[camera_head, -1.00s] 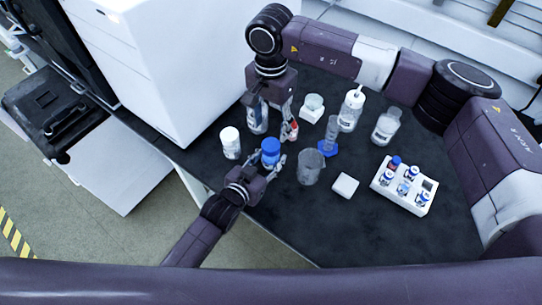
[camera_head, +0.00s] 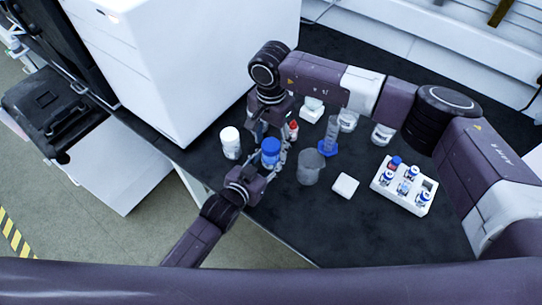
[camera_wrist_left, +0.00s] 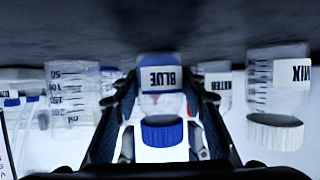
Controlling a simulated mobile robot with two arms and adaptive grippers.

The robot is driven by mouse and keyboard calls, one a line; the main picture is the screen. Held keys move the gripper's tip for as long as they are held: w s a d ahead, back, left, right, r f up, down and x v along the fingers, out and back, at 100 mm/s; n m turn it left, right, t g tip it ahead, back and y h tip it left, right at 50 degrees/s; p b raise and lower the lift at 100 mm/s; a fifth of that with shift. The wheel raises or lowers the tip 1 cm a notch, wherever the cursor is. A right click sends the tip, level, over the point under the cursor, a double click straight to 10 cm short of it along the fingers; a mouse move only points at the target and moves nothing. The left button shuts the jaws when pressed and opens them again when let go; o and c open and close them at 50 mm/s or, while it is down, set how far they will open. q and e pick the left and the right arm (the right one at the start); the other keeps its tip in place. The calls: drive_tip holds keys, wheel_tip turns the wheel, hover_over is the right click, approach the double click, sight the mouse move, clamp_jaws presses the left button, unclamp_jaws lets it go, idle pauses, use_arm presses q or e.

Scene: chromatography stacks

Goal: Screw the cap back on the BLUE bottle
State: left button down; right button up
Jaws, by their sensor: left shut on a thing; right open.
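The BLUE bottle (camera_head: 270,162), with its blue cap (camera_head: 271,146) at the top, is held in my left gripper (camera_head: 268,168) near the front of the bench. In the left wrist view, which looks upside down, its BLUE label (camera_wrist_left: 160,80) and blue cap (camera_wrist_left: 163,134) show between the fingers. The cap sits at the bottle's mouth; whether it is threaded tight cannot be told. My right gripper (camera_head: 271,132) is open, pointing down just behind and above the cap. Its fingers are spread to either side, and I cannot tell if they touch it.
A white-capped bottle (camera_head: 230,142) stands left of the blue bottle. A beaker (camera_head: 310,167), a cylinder with blue base (camera_head: 328,147), a white block (camera_head: 345,186) and a vial rack (camera_head: 402,187) stand to the right. My right arm crosses above the bottles behind.

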drive_tip(key=shift+f, duration=0.3)
drive_tip(key=shift+c, duration=0.7)
drive_tip(key=c, duration=1)
drive_tip(key=m, duration=0.6)
drive_tip(key=shift+c, duration=0.3)
drive_tip(key=m, duration=1.8)
drive_tip(key=o, duration=1.4)
